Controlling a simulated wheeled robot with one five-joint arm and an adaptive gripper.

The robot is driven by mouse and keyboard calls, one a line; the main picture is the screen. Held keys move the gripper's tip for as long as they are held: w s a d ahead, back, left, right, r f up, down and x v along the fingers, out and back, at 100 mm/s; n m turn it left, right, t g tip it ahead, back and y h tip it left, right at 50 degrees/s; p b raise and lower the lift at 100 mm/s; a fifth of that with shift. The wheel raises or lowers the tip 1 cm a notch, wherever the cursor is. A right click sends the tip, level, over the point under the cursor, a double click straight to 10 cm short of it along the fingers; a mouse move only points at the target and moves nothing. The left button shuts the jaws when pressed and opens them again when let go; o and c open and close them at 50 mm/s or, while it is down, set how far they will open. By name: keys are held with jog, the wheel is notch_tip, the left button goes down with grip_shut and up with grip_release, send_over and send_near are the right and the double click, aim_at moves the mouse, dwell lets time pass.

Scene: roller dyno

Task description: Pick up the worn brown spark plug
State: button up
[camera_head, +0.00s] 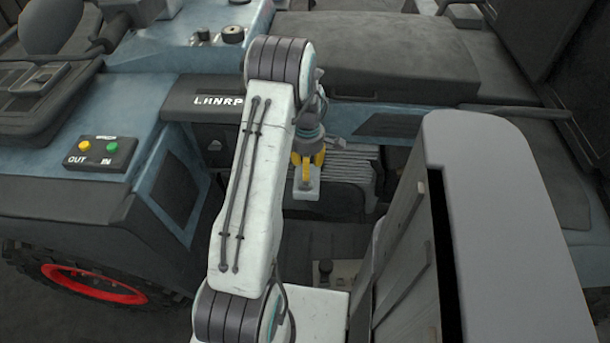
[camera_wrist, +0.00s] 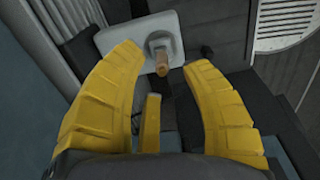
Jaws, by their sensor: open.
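The worn spark plug (camera_wrist: 162,66) shows in the wrist view, with a brown tip and a grey collar around its base. It stands out from a pale plate (camera_wrist: 112,38). My gripper (camera_wrist: 159,68) has yellow fingers spread to the left and right of the plug, with a third, shorter finger below. The fingers are open and appear to hold nothing; whether any touches the plug I cannot tell. In the head view my gripper (camera_head: 308,164) points down over the pale plate (camera_head: 306,190), and the plug cannot be made out there.
The blue-grey vehicle body (camera_head: 150,75) surrounds the recess on the left and back. Ribbed dark metal (camera_head: 350,165) lies right of my gripper. A tall grey panel (camera_head: 500,200) stands at the right. An OUT/IN button box (camera_head: 100,153) sits at the left.

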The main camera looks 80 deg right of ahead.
jog(key=shift+w+a+f, duration=0.1)
jog(key=shift+f, duration=2)
jog(key=shift+c, duration=0.3)
grip_shut()
